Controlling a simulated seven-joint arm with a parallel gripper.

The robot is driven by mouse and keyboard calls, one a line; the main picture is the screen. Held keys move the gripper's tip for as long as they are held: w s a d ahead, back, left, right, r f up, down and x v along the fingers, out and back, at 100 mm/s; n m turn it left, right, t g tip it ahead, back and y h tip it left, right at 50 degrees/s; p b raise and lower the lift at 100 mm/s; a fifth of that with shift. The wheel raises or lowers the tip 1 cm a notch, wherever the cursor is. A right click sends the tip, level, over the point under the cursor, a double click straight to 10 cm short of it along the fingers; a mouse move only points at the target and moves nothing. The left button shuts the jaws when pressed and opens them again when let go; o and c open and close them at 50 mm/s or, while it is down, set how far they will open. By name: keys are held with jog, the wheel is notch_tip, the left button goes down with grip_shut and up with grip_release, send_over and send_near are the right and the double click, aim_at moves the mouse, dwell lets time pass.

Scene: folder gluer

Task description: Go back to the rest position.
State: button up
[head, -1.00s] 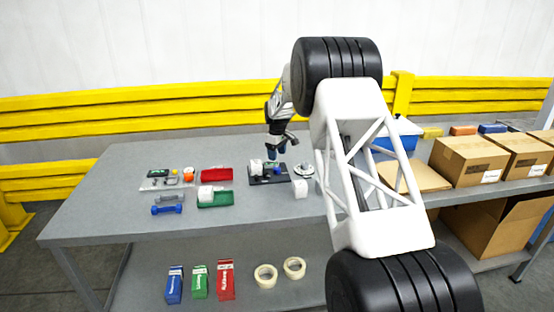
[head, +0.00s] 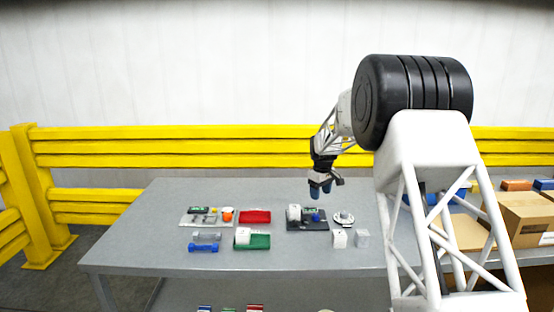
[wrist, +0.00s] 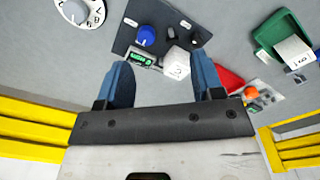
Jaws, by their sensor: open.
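My gripper (head: 321,188) hangs above the grey table (head: 170,250), over the dark panel with a blue knob (head: 308,224) and a white cube (head: 293,212) on it. In the wrist view my gripper (wrist: 163,82) shows two blue fingers spread apart with nothing between them. The dark panel (wrist: 128,34), its blue knob (wrist: 146,36) and the white cube (wrist: 177,60) lie beyond the fingertips, apart from them.
A round white dial (head: 344,218) and two pale cubes (head: 339,239) stand right of the panel. Red (head: 255,217) and green (head: 260,242) trays, a blue dumbbell shape (head: 203,248) and cardboard boxes (head: 525,215) share the table. A yellow barrier (head: 200,147) runs behind.

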jog(key=s+r+m, duration=0.1)
jog(key=s+r, duration=0.4)
jog(key=s, duration=0.6)
jog(key=s+r+m+t, duration=0.15)
jog(key=s+r, duration=0.45)
jog(key=s, duration=0.6)
jog(key=s+r+m, duration=0.2)
jog(key=s+r, duration=0.3)
jog(key=s, duration=0.6)
jog(key=s+f+m, duration=0.2)
jog(key=s, duration=1.4)
jog(key=s+d+f+m, duration=0.1)
jog(key=s+f+m, duration=0.1)
jog(key=s, duration=1.4)
jog(key=shift+f+t, duration=0.45)
jog(key=shift+f, duration=0.35)
